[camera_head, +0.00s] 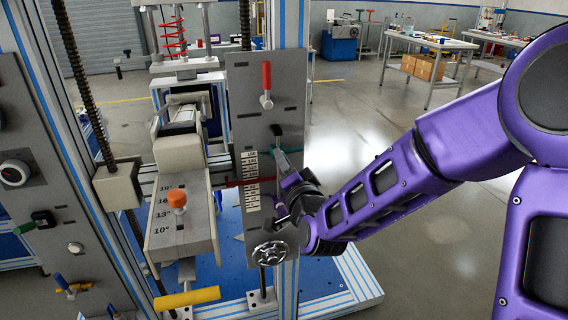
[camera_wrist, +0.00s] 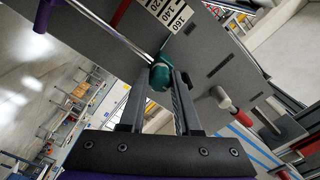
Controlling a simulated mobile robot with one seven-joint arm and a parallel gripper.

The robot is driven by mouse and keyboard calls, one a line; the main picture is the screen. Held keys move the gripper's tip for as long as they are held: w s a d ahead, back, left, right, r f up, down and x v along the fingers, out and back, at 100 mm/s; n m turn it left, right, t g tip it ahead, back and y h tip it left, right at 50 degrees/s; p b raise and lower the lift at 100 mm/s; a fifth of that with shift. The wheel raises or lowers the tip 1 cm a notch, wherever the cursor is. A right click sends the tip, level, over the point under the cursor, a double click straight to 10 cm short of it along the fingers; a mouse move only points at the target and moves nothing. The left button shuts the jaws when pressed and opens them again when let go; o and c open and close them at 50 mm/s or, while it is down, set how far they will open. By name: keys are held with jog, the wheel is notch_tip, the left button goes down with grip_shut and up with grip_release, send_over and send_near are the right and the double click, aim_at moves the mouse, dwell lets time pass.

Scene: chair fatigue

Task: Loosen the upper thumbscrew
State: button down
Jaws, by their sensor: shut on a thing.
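The grey upright plate (camera_head: 268,110) carries a white number scale (camera_head: 250,180) and a red-handled lever (camera_head: 266,85). My gripper (camera_head: 282,150) is at the plate's right edge, below that lever and beside the scale. In the wrist view, my gripper (camera_wrist: 161,78) has its two fingers on either side of a dark green knob (camera_wrist: 160,74), which looks like the upper thumbscrew's head, and is shut on it. The knob is close to the plate's face, near the scale's end. The head view shows little of the knob past my fingers.
A silver handwheel (camera_head: 268,252) sits low on the plate, below my gripper. A grey block with an orange knob (camera_head: 177,199) and a yellow handle (camera_head: 187,297) stand to the left. Open floor (camera_head: 345,130) and workbenches (camera_head: 433,43) lie behind on the right.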

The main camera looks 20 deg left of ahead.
dwell(0.4)
jog(key=c, duration=0.6)
grip_release()
jog(key=shift+s, duration=0.1)
